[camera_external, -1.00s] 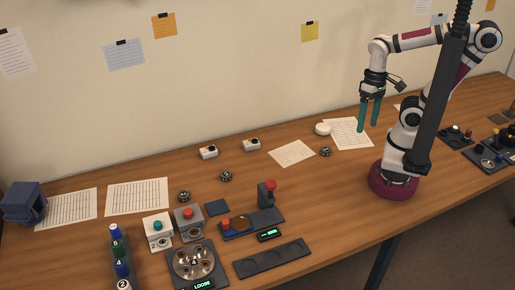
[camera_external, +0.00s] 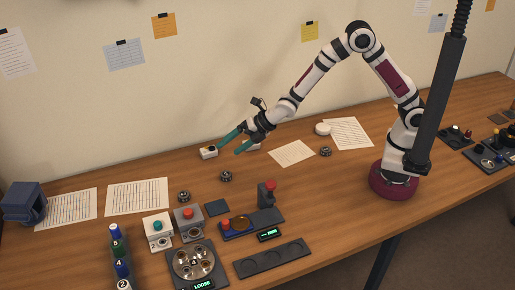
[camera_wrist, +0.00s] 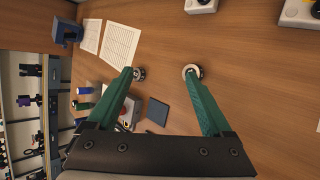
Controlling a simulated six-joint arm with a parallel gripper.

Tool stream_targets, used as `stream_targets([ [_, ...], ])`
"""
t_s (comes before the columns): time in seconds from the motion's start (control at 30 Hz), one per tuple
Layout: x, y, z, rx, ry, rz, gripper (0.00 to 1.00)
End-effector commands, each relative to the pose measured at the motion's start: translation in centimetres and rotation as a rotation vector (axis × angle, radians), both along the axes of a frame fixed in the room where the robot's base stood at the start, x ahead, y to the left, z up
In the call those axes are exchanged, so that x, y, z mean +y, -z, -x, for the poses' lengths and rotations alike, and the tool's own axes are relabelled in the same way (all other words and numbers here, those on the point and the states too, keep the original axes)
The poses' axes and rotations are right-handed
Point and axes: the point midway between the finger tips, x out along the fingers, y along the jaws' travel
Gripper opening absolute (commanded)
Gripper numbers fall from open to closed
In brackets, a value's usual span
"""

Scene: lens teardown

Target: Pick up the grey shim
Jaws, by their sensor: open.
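I cannot single out the grey shim with certainty. Small dark ring-shaped parts lie on the table: one at left (camera_external: 184,196), one near the middle (camera_external: 226,176) and one at right (camera_external: 325,151). Two rings show in the wrist view, one by the left fingertip (camera_wrist: 139,74) and one by the right fingertip (camera_wrist: 193,71). My gripper (camera_external: 229,147) has its green fingers wide apart and is empty, above the table's back half. In the wrist view the gap between my fingertips (camera_wrist: 158,72) shows only bare wood.
A dark square pad (camera_external: 217,207) lies in front of the rings. Button boxes (camera_external: 158,231), a round fixture reading LOOSE (camera_external: 194,262), a red-knobbed station (camera_external: 252,222) and a long dark tray (camera_external: 272,258) crowd the front. White boxes (camera_external: 209,153) stand at the back. Bare wood lies around the middle ring.

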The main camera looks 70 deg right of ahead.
Motion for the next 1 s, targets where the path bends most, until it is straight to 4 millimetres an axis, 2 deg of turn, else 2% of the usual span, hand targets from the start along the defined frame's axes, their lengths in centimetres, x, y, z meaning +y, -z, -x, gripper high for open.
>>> stream_targets([
  [0.03,2.8,3.0,-1.6,-0.132,-0.202,0.159,0.84],
  [0.1,6.1,5.7,-3.0,-0.338,-0.441,0.384,0.84],
  [0.2,9.1,8.2,-3.3,-0.547,-0.645,0.618,0.84],
  [0.3,10.4,9.3,-3.6,-0.645,-0.724,0.729,0.84],
  [0.47,11.4,10.2,-5.3,-0.662,-0.735,0.749,0.84],
  [0.7,13.3,11.8,-8.6,-0.659,-0.735,0.749,0.84],
  [1.0,13.6,12.1,-9.3,-0.657,-0.735,0.747,0.84],
])
